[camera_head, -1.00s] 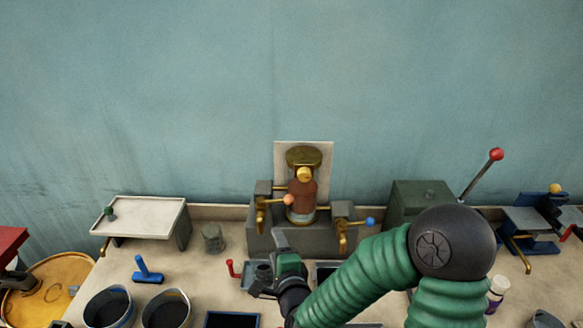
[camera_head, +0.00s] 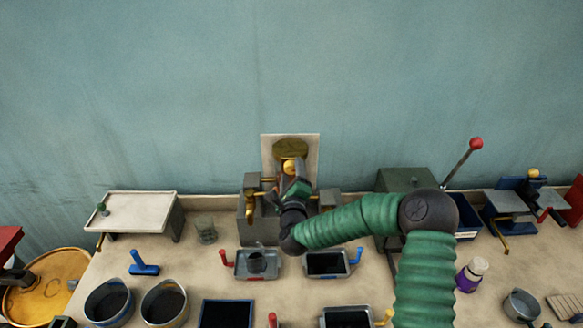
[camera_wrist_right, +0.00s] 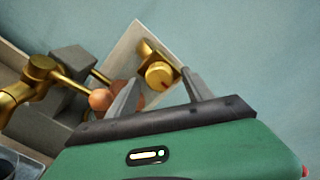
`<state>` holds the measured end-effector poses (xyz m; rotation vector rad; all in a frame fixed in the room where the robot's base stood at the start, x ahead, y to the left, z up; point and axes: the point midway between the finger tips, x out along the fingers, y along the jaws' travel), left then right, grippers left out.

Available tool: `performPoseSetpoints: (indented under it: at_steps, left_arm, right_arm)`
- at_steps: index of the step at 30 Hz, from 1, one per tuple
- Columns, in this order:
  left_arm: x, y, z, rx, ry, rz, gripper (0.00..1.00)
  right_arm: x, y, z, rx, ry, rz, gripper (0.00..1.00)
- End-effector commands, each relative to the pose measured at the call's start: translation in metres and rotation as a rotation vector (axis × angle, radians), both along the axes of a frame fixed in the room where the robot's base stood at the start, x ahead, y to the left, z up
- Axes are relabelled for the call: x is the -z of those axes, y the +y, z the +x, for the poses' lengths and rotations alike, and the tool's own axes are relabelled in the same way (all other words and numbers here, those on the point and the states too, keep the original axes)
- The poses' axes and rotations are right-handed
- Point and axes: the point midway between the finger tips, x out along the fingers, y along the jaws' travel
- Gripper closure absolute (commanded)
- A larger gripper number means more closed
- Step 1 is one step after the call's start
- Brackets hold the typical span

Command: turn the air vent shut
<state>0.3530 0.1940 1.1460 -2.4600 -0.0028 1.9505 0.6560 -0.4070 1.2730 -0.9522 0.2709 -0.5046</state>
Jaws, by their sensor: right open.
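The air vent knob (camera_head: 289,166), round and brass-yellow, sits at the top of the decanting apparatus, in front of a pale back plate (camera_head: 308,150). In the right wrist view the knob (camera_wrist_right: 160,75) shows a reddish mark on its face. My right gripper (camera_head: 297,178) is in front of the apparatus, just below the knob, and hides much of the brown vessel. In the right wrist view its two fingers (camera_wrist_right: 158,85) are spread, with the knob appearing between and beyond their tips. Contact with the knob cannot be told. My left gripper is not in view.
A brass tap (camera_head: 250,208) stands left of the vessel, and an orange ball handle (camera_wrist_right: 102,99) is close to my left-hand finger in the wrist view. Grey trays (camera_head: 257,263) lie in front. A green box (camera_head: 400,179) with a red-knobbed lever stands right.

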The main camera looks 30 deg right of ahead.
Motion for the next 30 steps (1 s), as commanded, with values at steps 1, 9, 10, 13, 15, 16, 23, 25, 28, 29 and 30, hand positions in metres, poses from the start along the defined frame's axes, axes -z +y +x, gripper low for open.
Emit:
performPoseSetpoints:
  at_steps: [1,9,10,13,15,16,23,25,28,29,30]
  left_arm:
    - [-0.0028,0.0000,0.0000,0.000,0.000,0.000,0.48]
    - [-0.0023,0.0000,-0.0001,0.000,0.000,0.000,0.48]
    - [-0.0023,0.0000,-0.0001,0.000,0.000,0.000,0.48]
    - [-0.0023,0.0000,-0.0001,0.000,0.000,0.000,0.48]
    - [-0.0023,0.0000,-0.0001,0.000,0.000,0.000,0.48]
    - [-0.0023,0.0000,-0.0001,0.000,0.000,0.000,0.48]
    - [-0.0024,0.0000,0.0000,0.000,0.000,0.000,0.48]
    - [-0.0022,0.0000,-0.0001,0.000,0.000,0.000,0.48]
    - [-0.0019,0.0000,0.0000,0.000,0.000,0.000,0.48]
    - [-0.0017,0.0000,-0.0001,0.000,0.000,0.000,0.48]
    - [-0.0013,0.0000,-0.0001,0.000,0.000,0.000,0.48]
  right_arm:
    - [-0.0010,-0.0022,0.0039,0.001,0.000,0.000,0.41]
    - [0.0001,-0.0025,0.0081,-0.001,0.001,-0.003,0.41]
    - [0.0001,-0.0025,0.0081,-0.001,0.001,-0.003,0.41]
    - [0.0003,-0.0030,0.0080,-0.001,0.001,-0.002,0.53]
    - [0.0005,-0.0038,0.0079,-0.001,0.001,-0.002,0.62]
    - [0.0006,-0.0041,0.0079,-0.001,0.001,-0.002,0.66]
    - [0.0019,-0.0041,0.0078,-0.001,0.004,0.000,0.96]
    - [0.0024,-0.0043,0.0078,-0.001,0.005,0.001,1.00]
    - [0.0030,-0.0047,0.0077,0.000,0.006,-0.001,1.00]
    - [0.0033,-0.0047,0.0077,0.000,0.007,-0.003,1.00]
    - [0.0035,-0.0049,0.0077,0.001,0.010,-0.006,1.00]
